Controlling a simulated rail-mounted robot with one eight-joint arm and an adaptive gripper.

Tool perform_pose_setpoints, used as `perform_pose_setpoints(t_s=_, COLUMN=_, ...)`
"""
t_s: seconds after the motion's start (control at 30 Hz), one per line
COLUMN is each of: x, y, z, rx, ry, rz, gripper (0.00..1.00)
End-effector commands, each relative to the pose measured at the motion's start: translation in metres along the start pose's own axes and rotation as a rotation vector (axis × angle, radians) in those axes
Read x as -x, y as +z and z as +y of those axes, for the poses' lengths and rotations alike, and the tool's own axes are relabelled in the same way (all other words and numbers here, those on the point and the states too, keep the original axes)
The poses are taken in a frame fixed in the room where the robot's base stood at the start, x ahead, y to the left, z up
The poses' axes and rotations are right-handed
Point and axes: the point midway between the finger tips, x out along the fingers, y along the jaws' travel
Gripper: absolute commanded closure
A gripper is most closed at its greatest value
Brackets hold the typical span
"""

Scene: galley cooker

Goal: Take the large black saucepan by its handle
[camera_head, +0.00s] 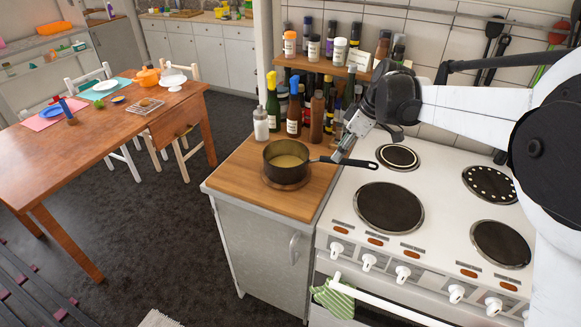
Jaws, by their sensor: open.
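The large black saucepan (287,161) stands upright on a round trivet (286,182) on the wooden counter, left of the cooker. It holds something pale yellowish. Its black handle (352,163) points right, over the cooker's left edge. My gripper (342,154) comes down from the upper right, with its fingertips at the handle close to the pan. The jaws are open. I cannot tell whether the fingers touch the handle or straddle it.
The white cooker (438,215) has several dark hotplates, all bare. Bottles (293,115) stand behind the pan, below a shelf of jars (334,50). A striped green cloth (333,298) hangs on the oven rail. A laid wooden table (110,140) stands at left.

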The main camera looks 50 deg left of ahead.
Motion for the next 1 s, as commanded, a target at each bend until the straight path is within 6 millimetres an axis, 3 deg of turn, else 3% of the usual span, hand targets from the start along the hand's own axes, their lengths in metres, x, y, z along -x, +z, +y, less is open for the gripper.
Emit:
perform_pose_setpoints(t_s=0.4, x=-0.046, y=0.002, z=0.007, rx=0.000, ry=0.000, rz=0.000, gripper=0.59)
perform_pose_setpoints(t_s=1.0, x=-0.051, y=0.003, z=0.007, rx=0.000, ry=0.000, rz=0.000, gripper=0.59)
